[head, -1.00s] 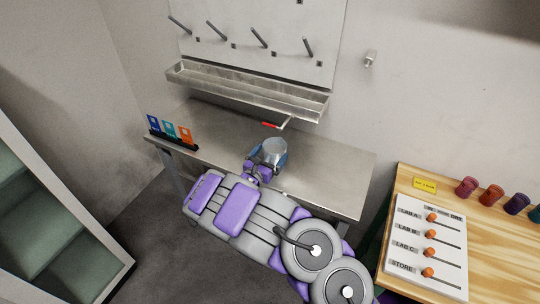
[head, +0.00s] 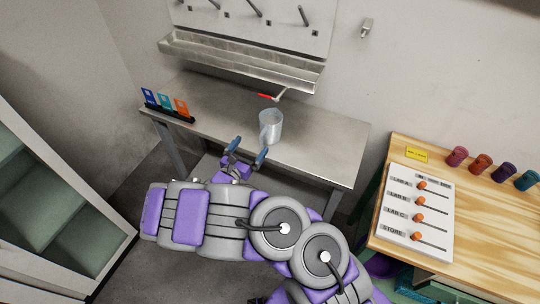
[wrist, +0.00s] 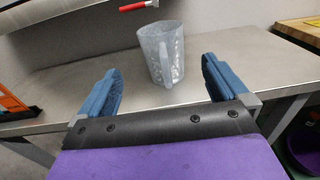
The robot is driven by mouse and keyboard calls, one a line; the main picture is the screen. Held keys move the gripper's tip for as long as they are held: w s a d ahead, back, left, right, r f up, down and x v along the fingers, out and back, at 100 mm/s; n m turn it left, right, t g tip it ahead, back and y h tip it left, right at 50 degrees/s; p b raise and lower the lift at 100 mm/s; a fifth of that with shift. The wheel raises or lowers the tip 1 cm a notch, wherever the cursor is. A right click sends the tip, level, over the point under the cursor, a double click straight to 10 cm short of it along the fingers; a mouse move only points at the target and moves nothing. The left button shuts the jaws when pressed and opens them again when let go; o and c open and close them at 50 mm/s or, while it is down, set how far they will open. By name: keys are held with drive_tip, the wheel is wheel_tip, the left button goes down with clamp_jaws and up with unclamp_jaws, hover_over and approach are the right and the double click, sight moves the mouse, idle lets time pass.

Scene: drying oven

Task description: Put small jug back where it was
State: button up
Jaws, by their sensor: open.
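The small jug (head: 270,127) is a grey, translucent vessel standing upright on the metal table, near its middle. In the wrist view the jug (wrist: 162,55) stands beyond my fingertips, its handle facing me. My gripper (head: 249,148) is open and empty, in front of the jug at the table's front edge. In the wrist view its blue fingers (wrist: 162,80) are spread wide to either side, with the jug between their lines and apart from them.
The metal table (head: 320,150) is clear right of the jug. A rack of coloured cards (head: 168,108) stands at its left. A metal trough (head: 240,65) and a red-handled item (head: 268,97) are behind. A wooden bench (head: 480,200) with a slider panel (head: 412,215) is at right.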

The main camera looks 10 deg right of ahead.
drive_tip(key=s+d+r+m+g+h, duration=0.3)
drive_tip(key=d+r+m+g, duration=0.15)
drive_tip(key=d+r, duration=0.3)
drive_tip(key=s+d+r+m+g+h, duration=0.3)
drive_tip(key=d+r+m, duration=0.3)
drive_tip(key=d, duration=0.2)
drive_tip(key=s+d+r+m+g+y, duration=0.1)
drive_tip(key=s+d+r+m+g, duration=0.25)
drive_tip(key=s, duration=0.25)
drive_tip(key=s+d+r+m+g+y, duration=0.1)
drive_tip(key=s+d+r+m+g, duration=0.1)
drive_tip(key=s+d+m+g, duration=0.3)
drive_tip(key=s+a+m+g+y, duration=0.1)
drive_tip(key=s+a+m+y, duration=0.3)
drive_tip(key=s, duration=0.6)
drive_tip(key=s+a+m+y, duration=0.2)
drive_tip(key=s+m+y, duration=0.3)
drive_tip(key=s, duration=0.5)
drive_tip(key=s+a+t+y, duration=0.1)
drive_tip(key=s+a+y, duration=0.4)
drive_tip(key=a, duration=0.4)
drive_tip(key=shift+r+y, duration=0.15)
drive_tip(key=shift+y, duration=0.35)
